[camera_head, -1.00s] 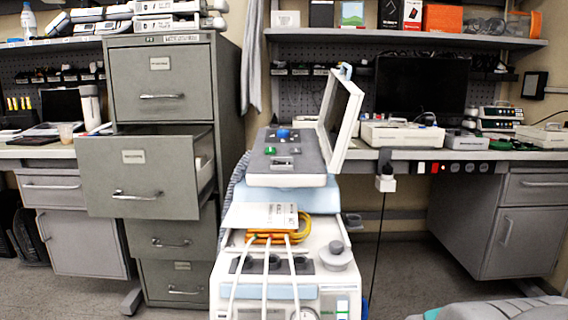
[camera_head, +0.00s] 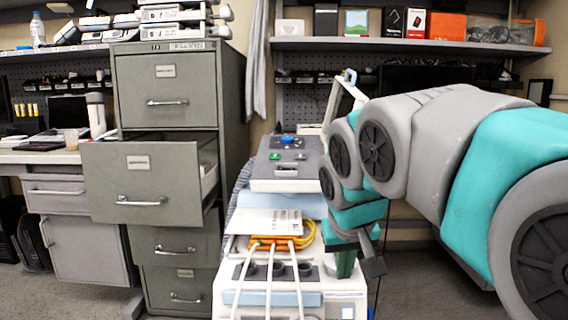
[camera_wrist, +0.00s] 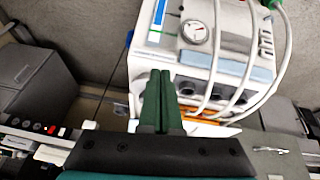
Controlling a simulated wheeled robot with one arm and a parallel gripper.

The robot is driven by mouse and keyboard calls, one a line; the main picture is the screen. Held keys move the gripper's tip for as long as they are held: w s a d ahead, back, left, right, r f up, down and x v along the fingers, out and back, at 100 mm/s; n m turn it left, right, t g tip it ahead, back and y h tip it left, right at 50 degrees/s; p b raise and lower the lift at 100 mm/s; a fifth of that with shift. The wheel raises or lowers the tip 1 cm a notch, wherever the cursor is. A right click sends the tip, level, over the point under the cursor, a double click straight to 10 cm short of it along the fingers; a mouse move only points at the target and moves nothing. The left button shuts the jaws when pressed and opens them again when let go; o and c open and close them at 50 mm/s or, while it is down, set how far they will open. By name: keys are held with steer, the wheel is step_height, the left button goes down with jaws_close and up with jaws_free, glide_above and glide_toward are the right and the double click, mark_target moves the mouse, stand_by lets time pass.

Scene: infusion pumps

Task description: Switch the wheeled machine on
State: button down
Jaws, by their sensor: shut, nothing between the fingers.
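The wheeled machine (camera_head: 290,185) is a white cart with a grey sloped panel bearing a blue knob (camera_head: 287,140) and a green button (camera_head: 275,156). White cables run from sockets on its front. In the wrist view the machine (camera_wrist: 228,62) appears upside down, with a round gauge (camera_wrist: 195,32) and a green-and-blue strip (camera_wrist: 157,22) near the front's edge. My gripper (camera_head: 345,266) is over the machine's right front corner, hiding the grey round knob there. Its dark green fingers (camera_wrist: 161,76) are shut and empty. I cannot tell whether they touch the machine.
A grey filing cabinet (camera_head: 168,95) with one drawer (camera_head: 150,185) pulled out stands left of the machine. A desk (camera_head: 45,157) is behind at left. In the wrist view, a grey desk cabinet (camera_wrist: 38,78) and a power strip (camera_wrist: 45,128) lie at left.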

steer(key=w+a+r+t, duration=0.2)
steer(key=w+a+r, duration=0.1)
steer(key=r, duration=0.4)
steer(key=w+a+r+m+t+y, duration=0.1)
steer(key=w+a+r+t, duration=0.1)
steer(key=w+a+r, duration=0.2)
steer(key=w+a+r+t+b, duration=0.1)
steer(key=w+r, duration=0.5)
steer(key=r, duration=0.6)
steer(key=shift+w+a+t+y, duration=0.15)
steer(key=shift+a+t+y, duration=0.35)
steer(key=shift+a, duration=0.8)
steer(key=shift+r, duration=0.1)
glide_toward(280, 166)
steer(key=w, duration=0.2)
steer(key=w+f, duration=0.1)
steer(key=w, duration=0.1)
steer(key=shift+w+a+p, duration=0.1)
steer(key=shift+a+p, duration=0.05)
steer(key=shift+p, duration=0.25)
steer(key=shift+w+a+f, duration=0.1)
steer(key=shift+f, duration=0.5)
steer(key=shift+w+a+f, duration=0.1)
steer(key=shift+w+f, duration=0.05)
steer(key=shift+f, duration=0.45)
